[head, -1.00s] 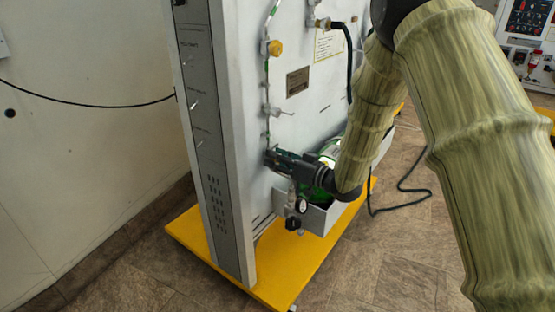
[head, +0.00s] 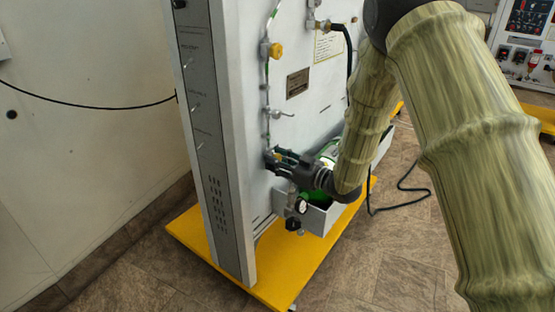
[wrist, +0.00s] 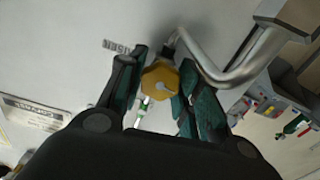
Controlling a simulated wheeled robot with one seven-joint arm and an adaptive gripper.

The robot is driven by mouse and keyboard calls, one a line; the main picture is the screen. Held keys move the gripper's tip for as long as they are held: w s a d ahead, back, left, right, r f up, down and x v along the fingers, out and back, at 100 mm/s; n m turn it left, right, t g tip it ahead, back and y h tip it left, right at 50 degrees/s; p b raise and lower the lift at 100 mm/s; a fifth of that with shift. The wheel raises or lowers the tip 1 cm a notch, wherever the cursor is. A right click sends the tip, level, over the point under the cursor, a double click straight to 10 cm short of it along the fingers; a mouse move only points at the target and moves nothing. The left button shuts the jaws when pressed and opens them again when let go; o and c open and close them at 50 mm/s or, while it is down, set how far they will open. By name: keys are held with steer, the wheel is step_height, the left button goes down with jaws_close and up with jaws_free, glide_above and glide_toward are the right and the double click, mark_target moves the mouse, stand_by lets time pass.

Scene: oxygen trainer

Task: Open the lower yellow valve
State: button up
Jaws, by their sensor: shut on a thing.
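The lower yellow valve (wrist: 160,80) is a yellow knob on the white panel, seen in the wrist view between my gripper's fingers. My gripper (wrist: 165,95) is shut on this knob, with a green-padded finger on each side. In the head view my gripper (head: 277,159) reaches the panel low down, and its fingers mostly hide the lower knob. A second, upper yellow valve (head: 275,50) sits higher on the same green-marked pipe.
A bent metal pipe (wrist: 232,72) passes close to the right finger in the wrist view. A small lever valve (head: 282,114) sits above my gripper. A grey box (head: 318,217) and a round gauge (head: 301,206) are below it. The yellow base (head: 215,255) extends underneath.

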steer(key=shift+n, duration=0.6)
steer(key=o, duration=1)
steer(key=shift+o, duration=0.2)
steer(key=shift+d, duration=0.15)
steer(key=v, duration=1.2)
